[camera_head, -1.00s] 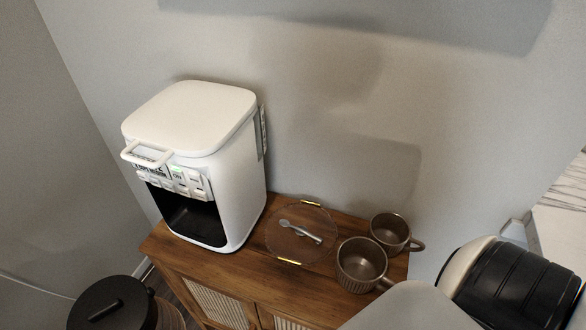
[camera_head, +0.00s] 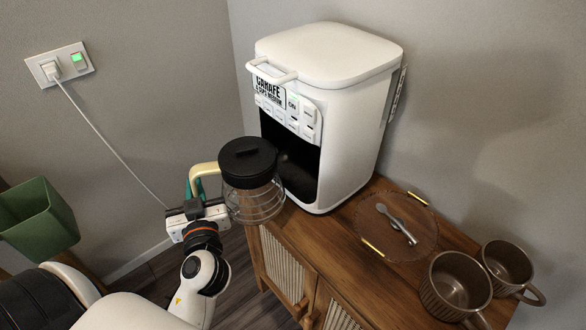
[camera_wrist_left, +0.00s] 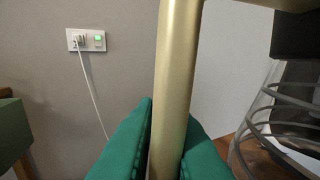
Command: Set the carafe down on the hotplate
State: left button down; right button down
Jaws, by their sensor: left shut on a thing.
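The glass carafe (camera_head: 250,205) has a black lid, wire rings and a pale gold handle (camera_head: 203,171). My left gripper (camera_head: 194,188) is shut on the handle. In the left wrist view the gold handle (camera_wrist_left: 174,90) runs between my green fingers (camera_wrist_left: 170,135). The carafe is roughly upright, in front and to the left of the white coffee maker's (camera_head: 335,110) dark opening (camera_head: 297,165). It overlaps the opening's lower left in the head view. The hotplate cannot be made out in the dark opening. My right gripper is not in view.
The coffee maker stands on a wooden cabinet (camera_head: 330,240) with cane doors. To its right are a round glass tray (camera_head: 380,228) with tongs and two brown mugs (camera_head: 455,285). A green bin (camera_head: 38,218) is at far left. A cord hangs from the wall socket (camera_head: 60,67).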

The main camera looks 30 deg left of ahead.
pick_arm(q)
jog(key=w+d, duration=0.1)
jog(key=w, duration=0.2)
jog(key=w+d+p, duration=0.1)
jog(key=w+d, duration=0.1)
jog(key=w, duration=0.2)
jog(key=w+d+p, duration=0.1)
jog(key=w, duration=0.3)
jog(key=shift+w+d+r, duration=0.1)
jog(key=shift+d+r, duration=0.05)
jog(key=shift+d, duration=0.2)
jog(key=w, duration=0.1)
jog(key=w+d, duration=0.1)
jog(key=w, duration=0.1)
jog(key=w+d+p, duration=0.1)
jog(key=shift+w+f, duration=0.2)
jog(key=shift+f, duration=0.15)
jog(key=shift+f, duration=0.1)
jog(key=c, duration=1.5)
grip_release()
